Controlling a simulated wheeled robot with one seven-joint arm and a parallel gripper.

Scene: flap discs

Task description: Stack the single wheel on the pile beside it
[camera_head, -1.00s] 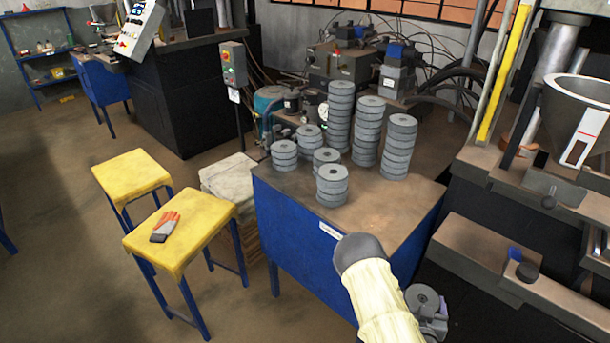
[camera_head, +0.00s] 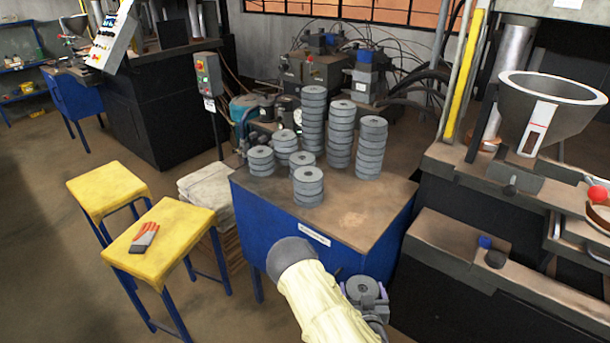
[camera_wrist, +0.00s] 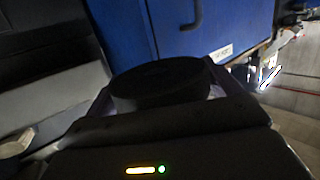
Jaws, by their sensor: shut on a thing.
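My gripper (camera_head: 366,300) is beside the right front of the blue cabinet, below its top. It is shut on a single grey wheel (camera_head: 362,287), which lies roughly flat between the fingers. In the wrist view the held wheel (camera_wrist: 162,86) is a dark disc in front of the blue cabinet door. Several piles of grey wheels stand on the cabinet top. The front pile (camera_head: 308,187) is short and nearest to me. Taller piles (camera_head: 340,135) stand behind it, and short ones (camera_head: 261,160) stand at the left.
The brown cabinet top (camera_head: 350,212) is bare at its front and right. Two yellow stools (camera_head: 165,240) stand at the left, one with a glove (camera_head: 144,236). A machine with a grey funnel (camera_head: 545,105) stands at the right, close to the cabinet.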

